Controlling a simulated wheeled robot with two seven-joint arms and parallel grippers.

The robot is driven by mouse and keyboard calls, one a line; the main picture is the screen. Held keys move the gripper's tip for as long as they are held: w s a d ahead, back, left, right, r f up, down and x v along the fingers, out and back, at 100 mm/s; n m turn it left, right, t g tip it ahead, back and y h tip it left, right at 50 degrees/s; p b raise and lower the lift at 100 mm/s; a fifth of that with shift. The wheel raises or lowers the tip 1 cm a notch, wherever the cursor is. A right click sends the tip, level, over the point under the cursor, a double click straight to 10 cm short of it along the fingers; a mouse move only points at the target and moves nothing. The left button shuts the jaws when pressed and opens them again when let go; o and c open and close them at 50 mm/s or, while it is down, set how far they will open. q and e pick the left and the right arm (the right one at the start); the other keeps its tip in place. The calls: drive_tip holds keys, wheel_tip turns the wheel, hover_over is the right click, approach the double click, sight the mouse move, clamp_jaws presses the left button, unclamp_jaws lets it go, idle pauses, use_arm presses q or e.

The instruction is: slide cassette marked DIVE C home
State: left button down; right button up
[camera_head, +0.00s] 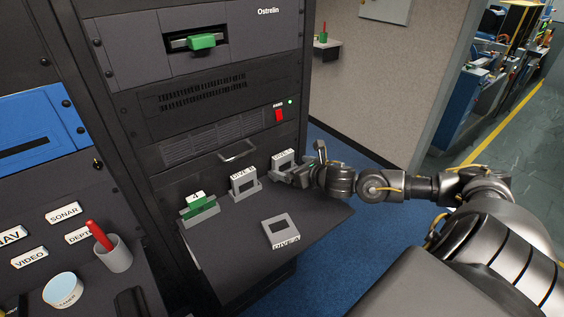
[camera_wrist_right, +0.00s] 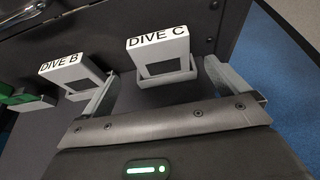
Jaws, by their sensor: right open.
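The cassette marked DIVE C (camera_head: 283,158) is grey with a dark window and stands upright in a small grey holder on the pull-out shelf. It also shows in the right wrist view (camera_wrist_right: 159,46), its lettered top edge facing the camera. My right gripper (camera_head: 295,174) is open at the right end of the shelf. In the right wrist view its two fingers (camera_wrist_right: 161,80) are spread to either side of DIVE C, with nothing gripped. The rack unit marked Ostrelin has a slot (camera_head: 176,46) with a green block (camera_head: 203,41) in it. My left gripper is out of view.
The DIVE B cassette (camera_head: 243,182) stands left of DIVE C, then a green piece (camera_head: 197,205) in a holder. A pen cup (camera_head: 114,254) stands on the left console.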

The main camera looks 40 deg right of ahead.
sight(285, 162)
drive_tip(key=shift+r, duration=0.1)
drive_tip(key=p+x, duration=0.1)
drive_tip(key=x, duration=0.1)
drive_tip(key=p+x, duration=0.2)
drive_tip(key=shift+w+d+r, duration=0.15)
drive_tip(key=shift+w+r, duration=0.05)
drive_tip(key=shift+w, duration=0.05)
drive_tip(key=shift+w+f, duration=0.2)
drive_tip(key=shift+w, duration=0.15)
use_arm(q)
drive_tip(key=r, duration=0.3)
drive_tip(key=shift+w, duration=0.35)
use_arm(e)
drive_tip(key=c, duration=1.1)
